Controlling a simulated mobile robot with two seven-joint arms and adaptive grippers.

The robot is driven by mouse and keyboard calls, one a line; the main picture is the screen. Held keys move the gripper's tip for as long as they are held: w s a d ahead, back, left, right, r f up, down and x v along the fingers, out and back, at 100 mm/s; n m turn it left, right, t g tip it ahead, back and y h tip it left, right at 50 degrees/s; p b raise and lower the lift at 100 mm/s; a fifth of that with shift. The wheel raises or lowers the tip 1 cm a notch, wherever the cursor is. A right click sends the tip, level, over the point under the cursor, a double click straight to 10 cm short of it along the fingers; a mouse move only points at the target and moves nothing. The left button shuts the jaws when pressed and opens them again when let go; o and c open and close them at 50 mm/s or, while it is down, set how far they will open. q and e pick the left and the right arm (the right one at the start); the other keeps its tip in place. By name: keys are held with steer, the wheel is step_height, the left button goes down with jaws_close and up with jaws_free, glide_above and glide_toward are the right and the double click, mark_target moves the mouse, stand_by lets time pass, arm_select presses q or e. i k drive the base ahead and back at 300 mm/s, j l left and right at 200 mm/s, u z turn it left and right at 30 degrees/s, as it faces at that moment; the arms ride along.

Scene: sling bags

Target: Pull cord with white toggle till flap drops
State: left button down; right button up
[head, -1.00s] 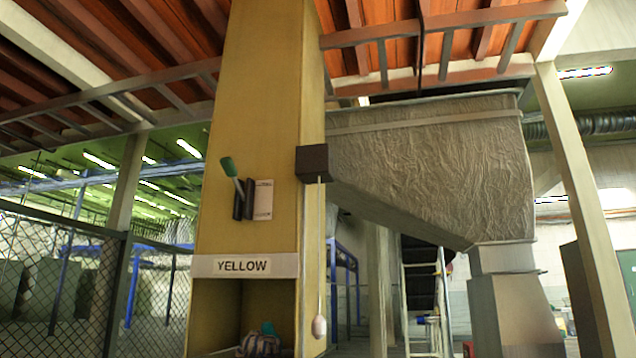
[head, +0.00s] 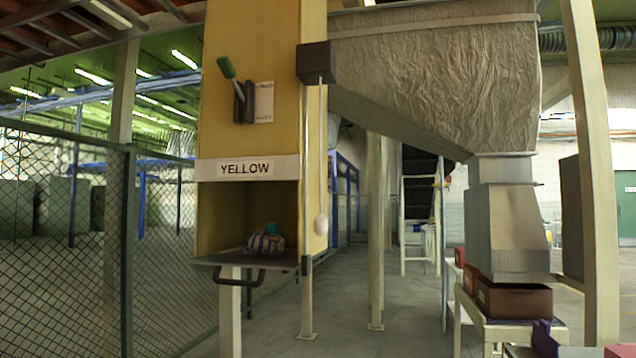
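A pale cord hangs from a dark box (head: 316,62) on the right side of the yellow column (head: 265,120). The white toggle (head: 320,225) is at the cord's lower end and hangs free beside the column. A dark flap (head: 225,260) with a bar handle (head: 240,278) sticks out roughly level at the bottom of the opening under the "YELLOW" label (head: 245,168). A striped bundle (head: 264,243) with a teal part lies in the opening, at the flap's inner side. Neither of my grippers is in view.
A lever with a green handle (head: 226,68) is on the column's front. A mesh fence (head: 60,225) stands at left. At right, a grey hopper (head: 440,80) stands above a table with dark red boxes (head: 513,299). The floor (head: 345,330) right of the column is clear.

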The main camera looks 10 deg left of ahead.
mark_target(321, 221)
steer(key=l, duration=1.4)
